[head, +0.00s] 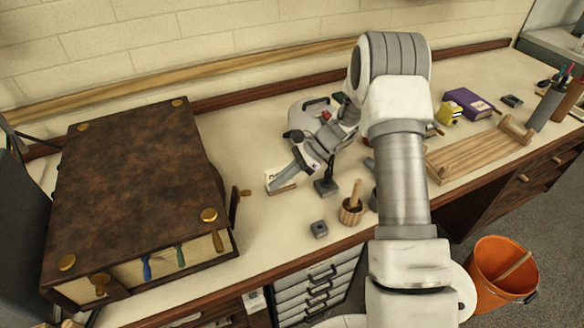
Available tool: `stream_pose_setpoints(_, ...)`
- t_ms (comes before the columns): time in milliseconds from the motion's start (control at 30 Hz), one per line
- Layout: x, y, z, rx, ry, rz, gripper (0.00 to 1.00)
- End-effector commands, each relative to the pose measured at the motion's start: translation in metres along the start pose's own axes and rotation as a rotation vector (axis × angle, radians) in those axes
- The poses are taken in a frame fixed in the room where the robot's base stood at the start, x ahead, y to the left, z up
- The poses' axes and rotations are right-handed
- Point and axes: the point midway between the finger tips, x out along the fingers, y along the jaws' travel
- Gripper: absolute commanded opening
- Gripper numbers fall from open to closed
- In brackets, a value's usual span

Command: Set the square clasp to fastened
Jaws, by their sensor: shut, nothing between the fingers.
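A large dark brown box or bound case (135,180) lies at the left of the bench. Its top has round brass-coloured fittings near the corners, one at the front right (209,215). A brass fitting of another shape (100,281) sits on its front side at the left, and a small brass piece on a dark strip (241,196) stands at its right side. I cannot tell which is the square clasp, or whether it is fastened. My gripper (276,184) is shut and empty, above the bench to the right of the case, apart from it, pointing down-left.
A wooden mortar and pestle (351,210), a small grey block (319,229) and a dark stand (326,187) are near my gripper. Farther right are a wooden rack (480,152), a purple box (468,104) and an orange bucket (500,280) on the floor. Coloured handles show along the case's front.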

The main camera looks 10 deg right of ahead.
Motion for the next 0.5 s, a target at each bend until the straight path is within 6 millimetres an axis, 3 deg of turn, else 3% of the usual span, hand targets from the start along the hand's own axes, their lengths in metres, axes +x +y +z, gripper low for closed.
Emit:
stream_pose_setpoints(200,0.025,0.0,0.021,-0.001,0.001,0.001,0.0)
stream_pose_setpoints(500,0.034,0.0,0.028,0.0,0.001,0.0,0.0)
